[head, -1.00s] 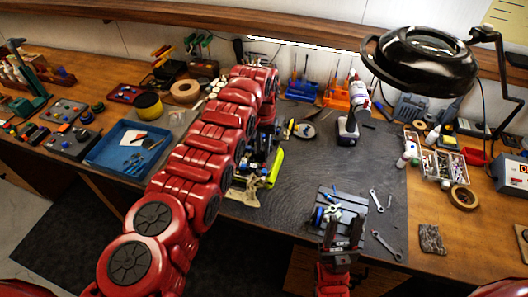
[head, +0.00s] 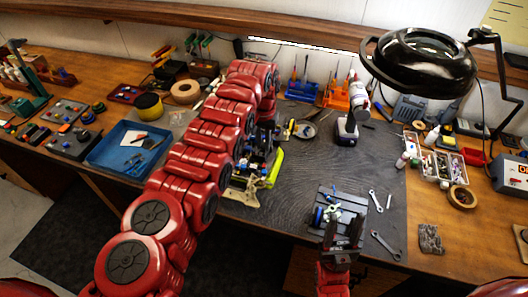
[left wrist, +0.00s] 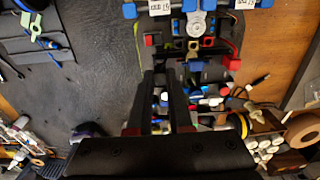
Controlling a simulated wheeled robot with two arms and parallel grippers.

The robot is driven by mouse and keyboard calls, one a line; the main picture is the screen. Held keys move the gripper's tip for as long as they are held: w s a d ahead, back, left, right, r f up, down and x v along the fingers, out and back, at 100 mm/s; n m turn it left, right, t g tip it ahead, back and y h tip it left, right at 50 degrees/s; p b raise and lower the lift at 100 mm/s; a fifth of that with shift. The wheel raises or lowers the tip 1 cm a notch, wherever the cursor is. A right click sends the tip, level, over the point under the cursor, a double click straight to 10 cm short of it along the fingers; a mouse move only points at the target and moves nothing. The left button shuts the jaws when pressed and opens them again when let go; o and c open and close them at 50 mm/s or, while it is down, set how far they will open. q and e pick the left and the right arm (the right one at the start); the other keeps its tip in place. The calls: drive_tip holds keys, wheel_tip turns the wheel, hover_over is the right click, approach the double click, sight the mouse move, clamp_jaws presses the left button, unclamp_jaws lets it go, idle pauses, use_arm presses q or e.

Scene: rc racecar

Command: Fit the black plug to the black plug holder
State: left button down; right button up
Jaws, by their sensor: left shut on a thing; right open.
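My left gripper (left wrist: 162,78) is shut in the left wrist view, its dark fingers reaching over the open chassis of the RC car (left wrist: 195,50). The thing between its tips is too dark to make out; it fits the black plug. In the head view my red left arm hides this gripper and part of the car (head: 247,187). Wires and red connectors (left wrist: 232,62) show on the chassis. I cannot pick out the black plug holder. My right gripper (head: 341,240) is open at the front edge of a grey tray (head: 347,198), away from the car.
A blue tray (head: 100,158) lies on the bench to the left. Two wrenches (head: 385,243) lie right of the grey tray. A black magnifier lamp (head: 420,60) overhangs the back right. The dark mat (head: 300,165) between car and grey tray is mostly bare.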

use_arm(q)
drive_tip(key=shift+r, duration=1.5)
